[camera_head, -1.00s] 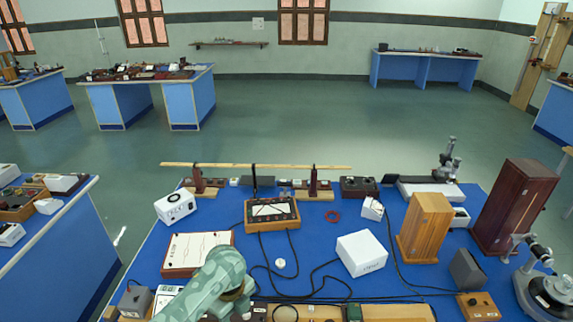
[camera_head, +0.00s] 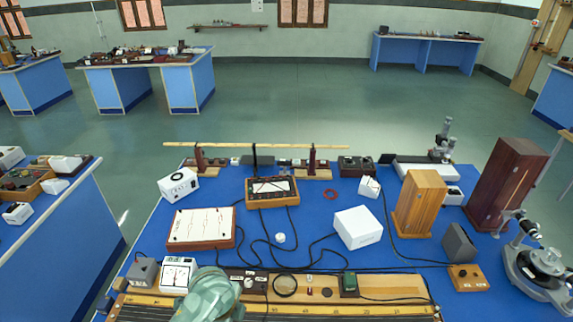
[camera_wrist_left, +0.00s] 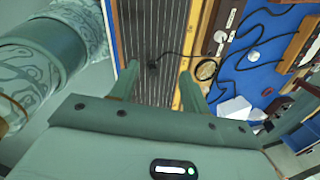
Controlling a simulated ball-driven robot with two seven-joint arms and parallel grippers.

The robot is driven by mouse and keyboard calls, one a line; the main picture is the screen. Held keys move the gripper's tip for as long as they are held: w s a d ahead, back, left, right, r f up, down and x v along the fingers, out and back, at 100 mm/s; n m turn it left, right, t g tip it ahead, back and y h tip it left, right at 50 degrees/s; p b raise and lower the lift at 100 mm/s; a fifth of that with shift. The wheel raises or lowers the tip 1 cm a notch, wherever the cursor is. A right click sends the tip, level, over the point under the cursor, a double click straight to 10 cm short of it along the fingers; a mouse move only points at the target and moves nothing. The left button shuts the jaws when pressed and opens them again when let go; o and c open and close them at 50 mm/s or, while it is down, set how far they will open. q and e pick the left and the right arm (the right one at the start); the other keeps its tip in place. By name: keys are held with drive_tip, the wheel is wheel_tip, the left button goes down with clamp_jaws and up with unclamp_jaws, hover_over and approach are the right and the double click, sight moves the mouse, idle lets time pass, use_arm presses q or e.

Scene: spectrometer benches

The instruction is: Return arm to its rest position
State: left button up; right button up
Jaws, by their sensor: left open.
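My left arm (camera_head: 208,297), pale green and patterned, comes in at the bottom edge of the head view, over the bench's front edge and the long wooden ruled board (camera_head: 330,311). Its gripper cannot be made out there. In the left wrist view, my left gripper (camera_wrist_left: 157,84) has its two green fingers spread apart with nothing between them. Behind the fingers lies the dark striped strip (camera_wrist_left: 153,45) of the board, with a black cable on it. My right arm and gripper are not in view.
The blue bench (camera_head: 300,215) carries a white box (camera_head: 358,227), a white-topped panel (camera_head: 202,228), a meter box (camera_head: 178,274), wooden cabinets (camera_head: 420,200) and trailing black cables. A microscope-like instrument (camera_head: 540,262) stands at right. Floor space lies behind the bench.

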use_arm(q)
drive_tip(key=s+a+r+n+t+y, duration=0.5)
drive_tip(key=s+a+r+n, duration=0.8)
drive_tip(key=a, duration=0.3)
drive_tip(key=s+d+f+g+h+b, duration=0.15)
drive_tip(key=f+b, duration=0.25)
drive_tip(key=f, duration=1)
drive_tip(key=s+d+f+n+g+h+b, duration=0.1)
drive_tip(key=s+d+f+b, duration=0.3)
drive_tip(key=f, duration=1)
drive_tip(key=s+a+f+g+h+b, duration=0.1)
drive_tip(key=f+b, duration=0.4)
drive_tip(key=f, duration=0.9)
drive_tip(key=s+f+n+g+h+b, duration=0.1)
drive_tip(key=s+f+b, duration=0.8)
drive_tip(key=s+f, duration=1)
wheel_tip(320, 180, down, 3)
drive_tip(key=shift+f+n+g, duration=0.2)
drive_tip(key=shift+n+g, duration=0.6)
drive_tip(key=shift+g, duration=0.15)
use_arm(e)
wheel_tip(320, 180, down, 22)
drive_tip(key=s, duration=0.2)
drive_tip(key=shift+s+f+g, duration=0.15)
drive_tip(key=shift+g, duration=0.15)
